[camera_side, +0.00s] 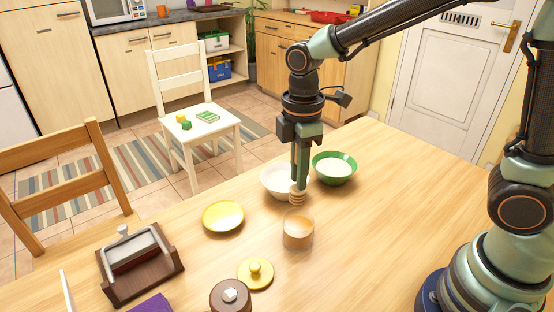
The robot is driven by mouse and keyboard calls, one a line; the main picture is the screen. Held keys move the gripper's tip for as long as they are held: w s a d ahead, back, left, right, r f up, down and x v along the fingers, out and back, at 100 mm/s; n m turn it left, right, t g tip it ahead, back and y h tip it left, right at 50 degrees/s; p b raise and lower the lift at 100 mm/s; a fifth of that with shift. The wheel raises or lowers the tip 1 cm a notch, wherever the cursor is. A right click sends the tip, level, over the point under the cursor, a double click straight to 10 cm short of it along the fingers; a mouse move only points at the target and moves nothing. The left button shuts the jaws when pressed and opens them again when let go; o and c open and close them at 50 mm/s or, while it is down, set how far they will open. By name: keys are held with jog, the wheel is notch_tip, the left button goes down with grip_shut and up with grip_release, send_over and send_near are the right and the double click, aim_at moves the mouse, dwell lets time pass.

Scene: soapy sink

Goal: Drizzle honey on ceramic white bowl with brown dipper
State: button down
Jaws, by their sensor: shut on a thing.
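My gripper (299,182) points down over the table and is shut on the dipper. The dipper's light brown ridged head (298,198) hangs below the fingers; its handle is mostly hidden by them. In the picture the head lies just above a clear glass jar with amber honey (298,233), in front of the right part of the white bowl (272,184). I cannot tell exactly how high it is or whether it is over the jar's mouth. The white bowl is upright on the table, partly hidden by my gripper and the dipper.
A green bowl (334,174) with pale contents stands right of the white bowl. A yellow plate (223,217), a yellow lid (255,273), a brown jar (230,297) and a dark wooden holder (139,265) lie to the left and front. The table's right side is clear.

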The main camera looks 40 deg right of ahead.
jog(key=shift+s+d+f, duration=0.15)
jog(key=shift+s+f, duration=0.1)
jog(key=shift+f, duration=5.35)
jog(key=shift+r, duration=0.1)
jog(key=shift+r, duration=4.35)
jog(key=w+d+f, duration=0.1)
jog(key=w+d, duration=0.3)
jog(key=w, duration=0.3)
jog(key=w+d+f, duration=0.1)
jog(key=w+d, duration=0.3)
jog(key=w, duration=0.3)
jog(key=shift+d+f, duration=0.15)
jog(key=shift+f, duration=0.1)
jog(key=shift+w, duration=0.1)
